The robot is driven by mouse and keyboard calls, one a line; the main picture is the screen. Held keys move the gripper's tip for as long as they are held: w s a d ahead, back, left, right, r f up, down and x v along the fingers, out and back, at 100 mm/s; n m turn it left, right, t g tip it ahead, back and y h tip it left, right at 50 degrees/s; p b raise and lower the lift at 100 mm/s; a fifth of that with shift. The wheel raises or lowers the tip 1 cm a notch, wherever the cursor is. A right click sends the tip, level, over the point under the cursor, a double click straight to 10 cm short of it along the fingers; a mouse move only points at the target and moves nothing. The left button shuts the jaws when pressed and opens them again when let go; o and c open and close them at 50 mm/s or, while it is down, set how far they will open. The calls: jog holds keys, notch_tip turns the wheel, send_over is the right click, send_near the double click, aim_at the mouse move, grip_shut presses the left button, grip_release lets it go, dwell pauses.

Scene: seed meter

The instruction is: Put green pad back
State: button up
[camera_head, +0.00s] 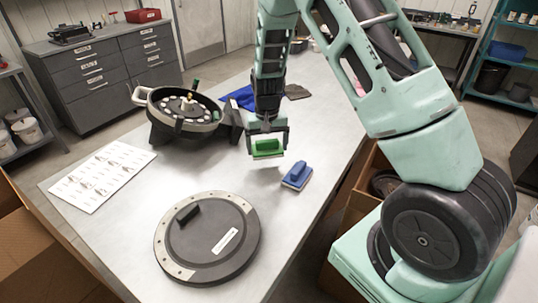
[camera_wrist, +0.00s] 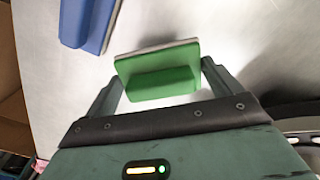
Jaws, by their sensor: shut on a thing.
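The green pad (camera_head: 267,147) is held between the fingers of my gripper (camera_head: 267,152) above the metal table, in the head view. In the wrist view the green pad (camera_wrist: 158,72) shows its green grip block and a pale lower edge, with a finger of my gripper (camera_wrist: 160,82) on either side. A blue pad (camera_head: 297,175) lies on the table just to the right and nearer; it also shows at the upper left of the wrist view (camera_wrist: 88,22). I cannot tell how high the green pad is above the table.
A round dark lid (camera_head: 215,250) lies on the table's near part. The seed meter (camera_head: 185,108) stands behind it, left of my gripper. A printed sheet (camera_head: 102,175) lies at the left. A blue cloth (camera_head: 241,97) and a dark flat piece (camera_head: 296,91) lie at the back.

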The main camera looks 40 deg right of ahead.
aim_at(267, 150)
jog(key=shift+f+p, duration=0.4)
jog(key=shift+f, duration=1.95)
jog(key=shift+f, duration=0.15)
jog(key=o, duration=0.7)
